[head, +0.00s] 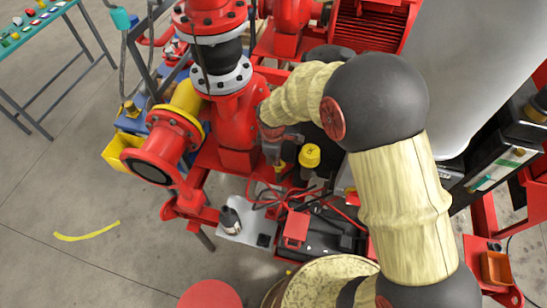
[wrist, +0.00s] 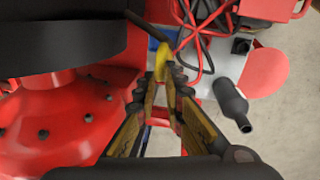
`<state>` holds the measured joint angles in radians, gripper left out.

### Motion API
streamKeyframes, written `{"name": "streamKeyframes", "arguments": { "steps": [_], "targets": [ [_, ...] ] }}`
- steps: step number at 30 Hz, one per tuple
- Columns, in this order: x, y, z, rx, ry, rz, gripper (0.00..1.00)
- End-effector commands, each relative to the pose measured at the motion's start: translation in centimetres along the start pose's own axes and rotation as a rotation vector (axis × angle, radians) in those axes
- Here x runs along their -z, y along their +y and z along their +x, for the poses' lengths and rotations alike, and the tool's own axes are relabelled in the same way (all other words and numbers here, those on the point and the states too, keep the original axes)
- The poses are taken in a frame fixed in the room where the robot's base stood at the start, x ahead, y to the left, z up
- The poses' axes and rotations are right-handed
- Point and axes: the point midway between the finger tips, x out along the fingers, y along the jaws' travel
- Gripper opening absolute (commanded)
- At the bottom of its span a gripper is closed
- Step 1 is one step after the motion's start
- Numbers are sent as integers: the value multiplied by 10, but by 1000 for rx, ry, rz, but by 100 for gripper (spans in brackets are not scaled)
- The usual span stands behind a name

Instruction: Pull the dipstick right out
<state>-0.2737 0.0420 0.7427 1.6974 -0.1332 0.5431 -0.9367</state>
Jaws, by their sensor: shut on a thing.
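My gripper (wrist: 165,84) is shut on the yellow handle of the dipstick (wrist: 162,60), which sticks out beyond the fingertips in the wrist view. In the head view my gripper (head: 275,152) points down beside the red pump casing, partly hidden by my arm. A small yellow bit, which looks like the dipstick (head: 281,166), shows just below it. The rod and its tube are hidden, so I cannot tell how much of the dipstick is inside.
A yellow cap (head: 310,155) stands just right of my gripper. The red pump casing (head: 235,115) is close on the left. A dark bottle (head: 230,220) stands on a pale plate in front, beside red cables (head: 335,209). Open floor lies at the left.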

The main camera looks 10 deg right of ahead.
Motion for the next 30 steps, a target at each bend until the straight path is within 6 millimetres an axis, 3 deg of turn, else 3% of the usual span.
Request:
{"name": "streamKeyframes", "arguments": {
  "steps": [8, 18, 29, 30],
  "targets": [
    [0, 3, -18, -2, 0, -3, 0],
    [0, 12, -83, -1, 0, -4, 0],
    [0, 12, -87, 0, -1, -3, 0],
    [0, 12, -87, 0, -1, -3, 11]
  ]
}}
